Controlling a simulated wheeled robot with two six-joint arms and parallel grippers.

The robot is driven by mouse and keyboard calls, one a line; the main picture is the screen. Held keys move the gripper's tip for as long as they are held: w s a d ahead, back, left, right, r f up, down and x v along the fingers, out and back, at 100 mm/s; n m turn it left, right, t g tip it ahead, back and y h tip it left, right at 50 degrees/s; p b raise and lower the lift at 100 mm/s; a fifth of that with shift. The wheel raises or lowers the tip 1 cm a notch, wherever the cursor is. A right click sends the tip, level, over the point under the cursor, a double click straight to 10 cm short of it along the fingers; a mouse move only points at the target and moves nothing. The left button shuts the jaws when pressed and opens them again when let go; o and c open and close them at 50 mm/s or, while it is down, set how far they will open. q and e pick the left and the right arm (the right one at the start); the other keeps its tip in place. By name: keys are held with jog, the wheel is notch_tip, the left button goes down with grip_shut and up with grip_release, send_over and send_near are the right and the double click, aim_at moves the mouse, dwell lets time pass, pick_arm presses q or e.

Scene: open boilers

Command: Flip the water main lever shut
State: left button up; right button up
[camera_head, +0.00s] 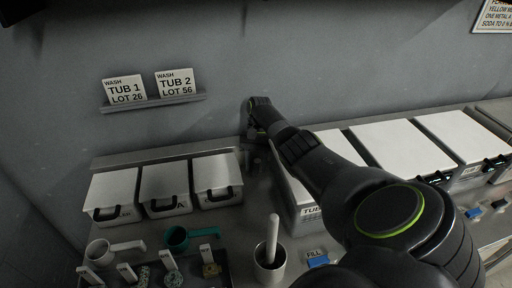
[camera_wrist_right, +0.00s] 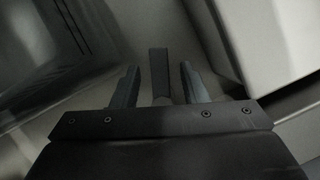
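My right arm reaches across the head view to the back of the counter, where my right gripper (camera_head: 257,138) points down in the gap between the white bins and the white-lidded boxes. In the right wrist view, the two fingers of my right gripper (camera_wrist_right: 160,72) are spread apart. A narrow grey upright bar, probably the water main lever (camera_wrist_right: 158,62), stands between them, with a visible gap on each side. Its lower end is hidden by the gripper body. In the head view the lever cannot be made out clearly. My left gripper is not in view.
Several white bins (camera_head: 165,187) stand left of the gripper, and white-lidded boxes (camera_head: 401,150) stand to its right. A pot with a pale handle (camera_head: 269,262), a teal cup (camera_head: 178,237) and a white cup (camera_head: 99,251) are in front. A wall ledge (camera_head: 153,103) holds two signs.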

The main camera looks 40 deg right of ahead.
jog(key=b+v, duration=0.4)
jog(key=v, duration=0.8)
jog(key=shift+c, duration=0.4)
